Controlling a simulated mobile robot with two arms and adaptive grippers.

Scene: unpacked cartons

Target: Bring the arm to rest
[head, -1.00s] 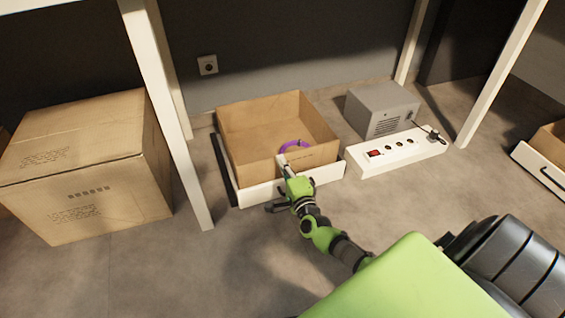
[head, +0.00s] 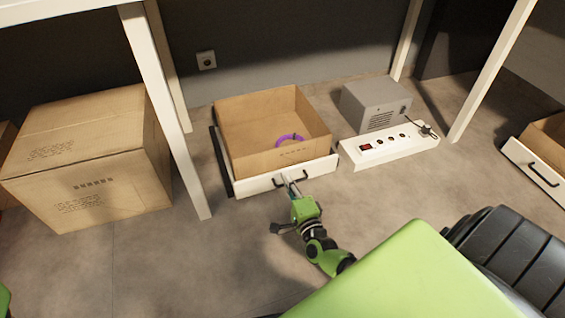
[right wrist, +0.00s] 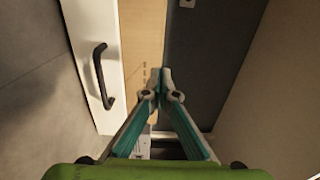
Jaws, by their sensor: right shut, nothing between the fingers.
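My right gripper (head: 290,184) is in front of the white drawer front with the open carton behind it. Its fingers are together and hold nothing; they also show meeting at the tips in the right wrist view (right wrist: 161,80). In that view the black drawer handle (right wrist: 104,77) is to the left of the fingers, apart from them. The white drawer front (head: 255,184) stands along the near side of the open carton (head: 245,108). A purple ring (head: 288,138) lies inside the carton. My left gripper does not show.
A grey box (head: 374,105) and a white power strip (head: 396,146) stand right of the carton. A big closed carton (head: 85,160) stands at left. White table legs (head: 178,135) rise beside it. Another drawer (head: 537,172) is at the right edge. Floor in front is clear.

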